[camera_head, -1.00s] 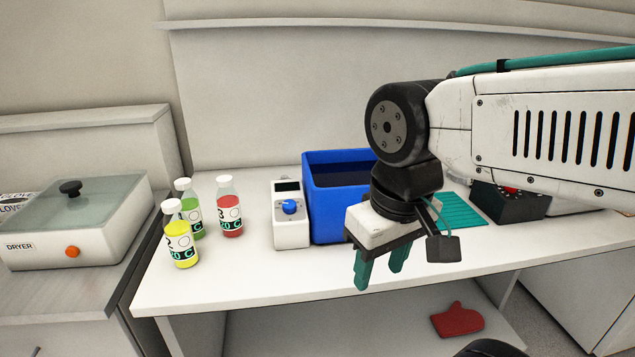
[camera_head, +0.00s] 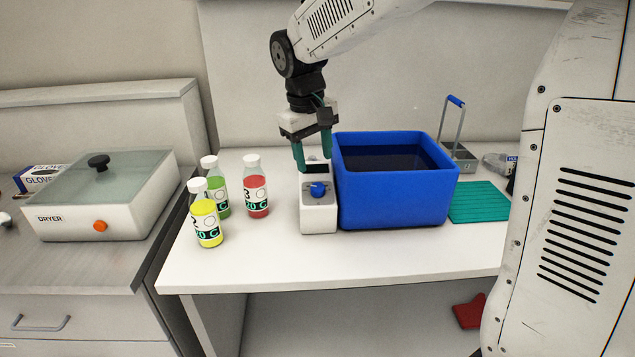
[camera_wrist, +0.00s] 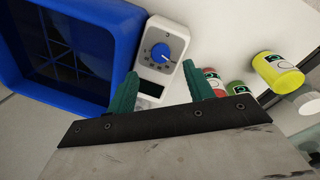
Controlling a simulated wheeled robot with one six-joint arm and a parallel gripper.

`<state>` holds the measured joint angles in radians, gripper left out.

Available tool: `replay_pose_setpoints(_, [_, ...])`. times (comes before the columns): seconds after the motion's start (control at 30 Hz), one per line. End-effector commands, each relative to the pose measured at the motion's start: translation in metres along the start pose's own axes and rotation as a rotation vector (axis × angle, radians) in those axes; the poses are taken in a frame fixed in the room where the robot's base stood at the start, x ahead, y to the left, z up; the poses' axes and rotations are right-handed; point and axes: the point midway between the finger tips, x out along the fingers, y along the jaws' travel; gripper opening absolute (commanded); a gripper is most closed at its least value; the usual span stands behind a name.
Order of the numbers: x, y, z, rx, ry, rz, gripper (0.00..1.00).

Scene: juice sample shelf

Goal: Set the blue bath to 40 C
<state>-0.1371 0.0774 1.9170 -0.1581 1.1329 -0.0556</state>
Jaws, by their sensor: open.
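The blue bath (camera_head: 390,195) is an open-topped blue tub with dark liquid, standing on the white table. Its white control unit (camera_head: 319,217) stands against its left side, with a blue knob (camera_head: 318,188) on the sloped face. In the wrist view the knob (camera_wrist: 162,52) shows with a dial scale around it; the setting is too small to read. The dark display (camera_wrist: 148,88) is partly hidden by a finger. My gripper (camera_head: 312,160) is open and empty, fingers pointing down above the back of the control unit. In the wrist view its green fingertips (camera_wrist: 158,72) lie either side of the unit, apart from the knob.
Yellow (camera_head: 206,222), green (camera_head: 213,180) and red (camera_head: 256,195) bottles stand left of the unit. A green mat (camera_head: 480,202) and a wire-handled rack (camera_head: 459,150) are right of the bath. A dryer (camera_head: 105,195) sits on the left counter. The table front is clear.

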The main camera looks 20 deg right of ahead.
Motion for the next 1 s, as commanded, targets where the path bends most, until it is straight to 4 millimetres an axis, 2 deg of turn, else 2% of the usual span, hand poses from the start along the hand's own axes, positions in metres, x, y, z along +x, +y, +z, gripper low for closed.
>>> replay_pose_setpoints(0.5, [0.070, 0.000, -0.001, -0.001, -0.004, 0.000, 0.52])
replay_pose_setpoints(0.63, [0.077, 0.000, -0.002, -0.001, -0.002, 0.000, 0.52])
replay_pose_setpoints(0.87, [0.078, 0.000, -0.002, -0.001, -0.001, 0.000, 0.52])
replay_pose_setpoints(0.9, [0.078, 0.000, -0.002, -0.001, -0.002, 0.000, 0.49])
replay_pose_setpoints(1.0, [0.078, 0.000, -0.002, -0.001, -0.001, 0.000, 0.22])
